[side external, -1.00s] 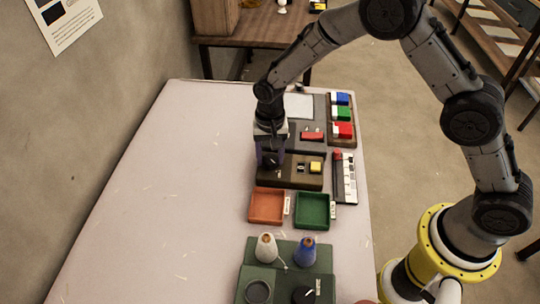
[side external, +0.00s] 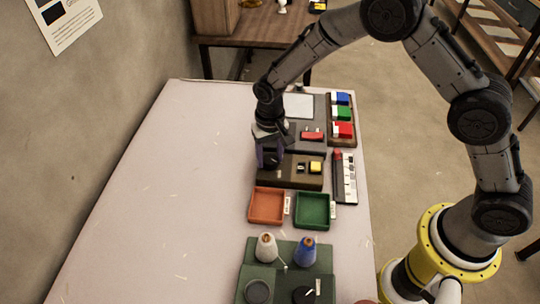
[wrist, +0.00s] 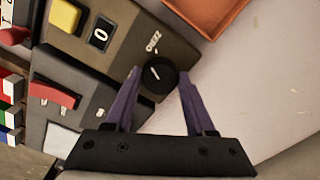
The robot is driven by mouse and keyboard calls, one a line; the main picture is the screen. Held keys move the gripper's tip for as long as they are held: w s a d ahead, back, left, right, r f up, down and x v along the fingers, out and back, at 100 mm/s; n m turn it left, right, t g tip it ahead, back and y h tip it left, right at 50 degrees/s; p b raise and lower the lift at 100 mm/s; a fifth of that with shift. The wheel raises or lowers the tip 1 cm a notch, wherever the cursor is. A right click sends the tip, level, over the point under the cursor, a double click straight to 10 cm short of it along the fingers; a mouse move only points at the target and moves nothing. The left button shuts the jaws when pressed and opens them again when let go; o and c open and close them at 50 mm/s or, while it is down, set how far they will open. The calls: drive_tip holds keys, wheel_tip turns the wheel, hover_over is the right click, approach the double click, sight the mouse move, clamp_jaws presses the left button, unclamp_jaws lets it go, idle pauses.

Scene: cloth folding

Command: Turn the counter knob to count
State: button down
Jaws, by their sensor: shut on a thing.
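The counter is a dark brown box (side external: 287,180) on the table, also in the wrist view (wrist: 128,50). Its round black knob (wrist: 158,74) carries a short white line, slanted in the wrist view, near the label "ZERO". Its small display window (wrist: 101,34) shows 0. A yellow button (wrist: 64,16) is at the box's other end. My gripper (side external: 268,163) points down over the left end of the box. In the wrist view, my gripper's two purple fingers (wrist: 159,75) are shut on the knob's sides. In the side view the gripper hides the knob.
An orange tray (side external: 251,208) and a green tray (side external: 329,222) lie in front of the box. A grey panel with a red switch (side external: 312,135) is behind it. A strip with a red end (side external: 338,157) lies right. The table's left side is clear.

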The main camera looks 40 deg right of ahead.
sight(270, 159)
drive_tip(key=n, duration=1.4)
drive_tip(key=shift+r, duration=0.1)
idle(0.6)
drive_tip(key=shift+c, duration=1.2)
unclamp_jaws()
wheel_tip(270, 159, up, 14)
